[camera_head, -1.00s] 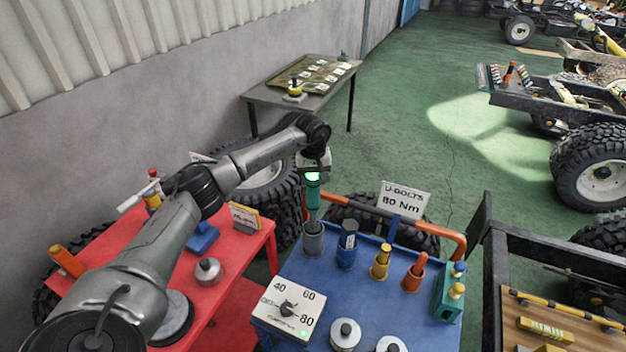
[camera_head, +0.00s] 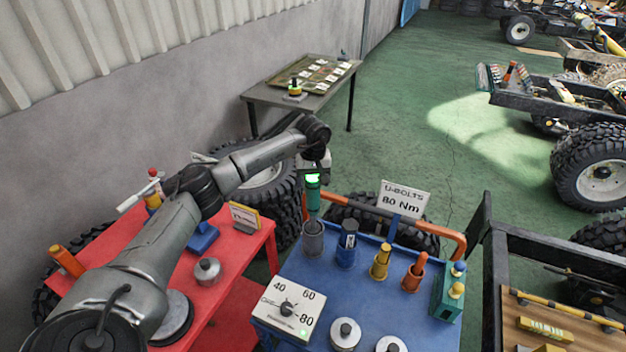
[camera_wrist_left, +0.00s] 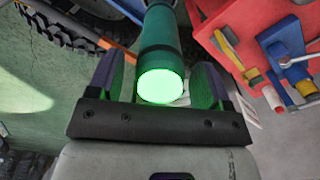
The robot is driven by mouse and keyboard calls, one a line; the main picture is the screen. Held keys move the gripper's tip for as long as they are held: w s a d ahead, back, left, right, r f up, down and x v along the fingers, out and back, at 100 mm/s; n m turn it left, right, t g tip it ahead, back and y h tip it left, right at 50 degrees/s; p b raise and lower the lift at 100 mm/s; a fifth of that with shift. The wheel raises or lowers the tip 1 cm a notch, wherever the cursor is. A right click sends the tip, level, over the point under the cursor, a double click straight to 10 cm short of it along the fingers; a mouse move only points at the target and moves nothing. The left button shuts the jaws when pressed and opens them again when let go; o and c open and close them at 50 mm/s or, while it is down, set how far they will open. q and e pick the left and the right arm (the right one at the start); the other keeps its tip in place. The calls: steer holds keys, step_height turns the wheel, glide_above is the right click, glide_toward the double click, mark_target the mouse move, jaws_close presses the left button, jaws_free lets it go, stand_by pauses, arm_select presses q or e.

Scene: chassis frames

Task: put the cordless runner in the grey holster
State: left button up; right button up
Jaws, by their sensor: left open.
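The cordless runner (camera_head: 312,198) is a green cylinder with a glowing green top end. It stands upright, its lower end in the mouth of the grey holster (camera_head: 313,240) at the back left of the blue cart; the inside of the holster is hidden. My left gripper (camera_head: 313,176) is over the runner's top end, with its fingers open on either side of it. In the left wrist view the runner (camera_wrist_left: 165,45) is between the spread fingers, with a visible gap on the left. The right gripper is not in view.
On the blue cart (camera_head: 390,325), blue (camera_head: 346,245), yellow (camera_head: 380,263) and orange (camera_head: 414,273) holders stand right of the grey holster. A torque dial box (camera_head: 288,309) is in front. An orange rail (camera_head: 450,236) and a U-bolts sign (camera_head: 404,198) are behind. A red cart (camera_head: 235,262) is left.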

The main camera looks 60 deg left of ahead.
arm_select(q)
step_height(320, 180, up, 12)
steer(key=w+d+f+t+h, duration=0.25)
steer(key=w+d+f, duration=0.2)
steer(key=d, duration=0.65)
steer(key=w+d+f+t+h, duration=0.25)
steer(key=d+f+h, duration=0.2)
steer(key=d, duration=0.65)
steer(key=s+d+n+t+h, duration=0.2)
steer(key=d+n+t+h, duration=0.5)
steer(key=d+n, duration=0.8)
steer(key=s+f+m+g+y, duration=0.1)
steer(key=s+f+m+y, duration=0.85)
steer(key=m, duration=0.85)
steer(key=s+f+m+g+y, duration=0.1)
steer(key=s+f+m+y, duration=0.55)
steer(key=s+m, duration=0.8)
steer(key=s+f+n+g+h, duration=0.1)
steer(key=s+f+g, duration=0.1)
steer(key=s, duration=0.3)
steer(key=s+d+f+n+g+h, duration=0.1)
steer(key=s+f+g, duration=0.1)
steer(key=s+g, duration=0.2)
steer(key=shift+s+d+n, duration=0.2)
steer(key=shift+s+n, duration=0.15)
steer(key=shift+s, duration=0.8)
